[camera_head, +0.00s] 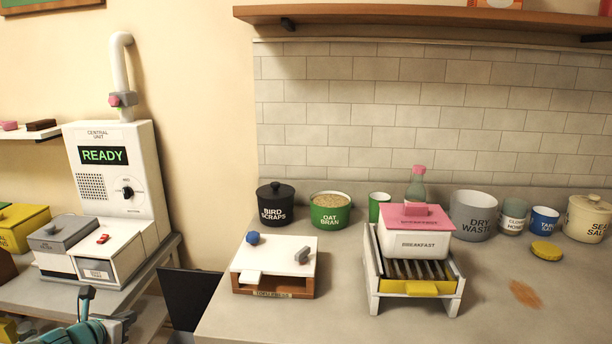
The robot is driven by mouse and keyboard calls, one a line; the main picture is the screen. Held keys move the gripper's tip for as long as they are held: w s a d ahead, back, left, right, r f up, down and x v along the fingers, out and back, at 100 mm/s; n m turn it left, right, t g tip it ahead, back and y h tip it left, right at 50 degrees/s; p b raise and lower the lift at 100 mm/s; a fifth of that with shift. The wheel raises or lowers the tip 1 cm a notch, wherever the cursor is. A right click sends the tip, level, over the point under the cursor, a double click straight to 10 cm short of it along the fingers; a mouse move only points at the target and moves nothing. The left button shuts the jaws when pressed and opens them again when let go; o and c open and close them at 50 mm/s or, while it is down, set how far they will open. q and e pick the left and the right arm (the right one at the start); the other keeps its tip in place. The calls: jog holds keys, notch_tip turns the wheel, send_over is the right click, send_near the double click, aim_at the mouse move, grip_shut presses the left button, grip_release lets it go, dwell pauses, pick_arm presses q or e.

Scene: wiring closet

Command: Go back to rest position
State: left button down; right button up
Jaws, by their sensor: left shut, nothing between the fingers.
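My left gripper (86,296) shows at the bottom left edge of the view, dark with teal parts below it. It is shut and empty, in front of the grey bench that carries the central unit (140,170). It appears apart from the counter on the right. Most of my left arm is cut off by the lower edge. My right gripper is not in view.
The grey counter (400,325) holds a tofu press (275,265), a breakfast box (415,245) on a slatted stand, and several pots and cups along the tiled wall. A shelf (430,17) hangs above. A dark gap separates bench and counter.

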pick_arm(q)
jog(key=s+d+f+m+g+h+p, duration=0.1)
jog(key=s+d+f+m+g+p, duration=0.3)
jog(key=s+d+f+m+g, duration=0.95)
jog(key=s+d+f+m+h+p, duration=0.1)
jog(key=s+d+f+m, duration=0.2)
jog(key=s+d+m, duration=0.5)
jog(key=s+d+f+m+t+h+p, duration=0.1)
jog(key=s+d+f+m+p, duration=0.1)
jog(key=s+d+m, duration=0.7)
jog(key=s+f+m, duration=0.1)
jog(key=s+m, duration=0.1)
jog(key=s, duration=0.4)
jog(key=shift+s, duration=0.25)
jog(key=shift+a+t, duration=0.1)
jog(key=shift+t, duration=0.25)
